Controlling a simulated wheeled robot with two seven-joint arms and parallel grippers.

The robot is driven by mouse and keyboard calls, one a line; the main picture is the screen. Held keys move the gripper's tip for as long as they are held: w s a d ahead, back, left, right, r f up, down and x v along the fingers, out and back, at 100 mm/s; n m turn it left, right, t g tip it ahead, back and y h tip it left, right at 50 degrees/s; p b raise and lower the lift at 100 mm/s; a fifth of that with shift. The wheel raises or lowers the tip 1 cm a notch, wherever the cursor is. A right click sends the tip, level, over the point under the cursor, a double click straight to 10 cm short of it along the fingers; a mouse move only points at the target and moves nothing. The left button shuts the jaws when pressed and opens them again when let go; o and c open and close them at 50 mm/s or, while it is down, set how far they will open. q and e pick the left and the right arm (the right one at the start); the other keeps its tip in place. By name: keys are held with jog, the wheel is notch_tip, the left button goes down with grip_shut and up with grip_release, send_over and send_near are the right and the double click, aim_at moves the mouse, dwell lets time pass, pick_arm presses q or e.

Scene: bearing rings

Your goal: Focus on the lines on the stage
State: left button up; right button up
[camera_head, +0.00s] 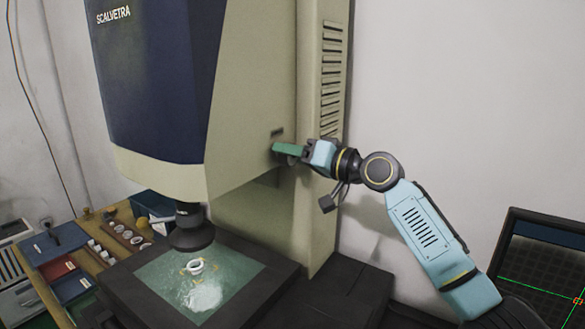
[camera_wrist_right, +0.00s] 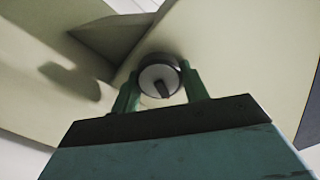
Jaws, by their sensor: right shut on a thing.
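The stage (camera_head: 120,290) is a dark frame around a lit glass plate (camera_head: 160,270) at the bottom of the head view. A white ring (camera_head: 196,266) sits on the glass with yellowish line marks around it. The dark lens (camera_head: 191,234) hangs above the glass. My right gripper (camera_head: 281,149) is at the side of the machine. In the right wrist view its green fingers (camera_wrist_right: 160,88) are shut on a round dark knob with a pale face (camera_wrist_right: 158,79), one on each side. The knob is mostly hidden in the head view. My left gripper is out of view.
The tall measuring machine (camera_head: 245,90) fills the middle. A screen (camera_head: 545,265) with green crossed lines stands at the lower right, cut off. A wooden bench (camera_head: 85,225) at left holds trays, small rings and a blue bin (camera_head: 152,203).

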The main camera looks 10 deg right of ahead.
jog(key=n+b, duration=0.2)
jog(key=n, duration=0.1)
jog(key=shift+n, duration=0.4)
jog(key=shift+b, duration=0.35)
jog(key=shift+n, duration=0.3)
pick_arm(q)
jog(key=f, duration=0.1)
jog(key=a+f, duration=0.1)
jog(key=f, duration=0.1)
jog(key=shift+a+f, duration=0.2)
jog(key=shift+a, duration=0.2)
pick_arm(e)
jog(key=o, duration=1)
jog(key=shift+c, duration=0.2)
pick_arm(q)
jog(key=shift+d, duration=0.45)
pick_arm(e)
jog(key=shift+s, duration=0.1)
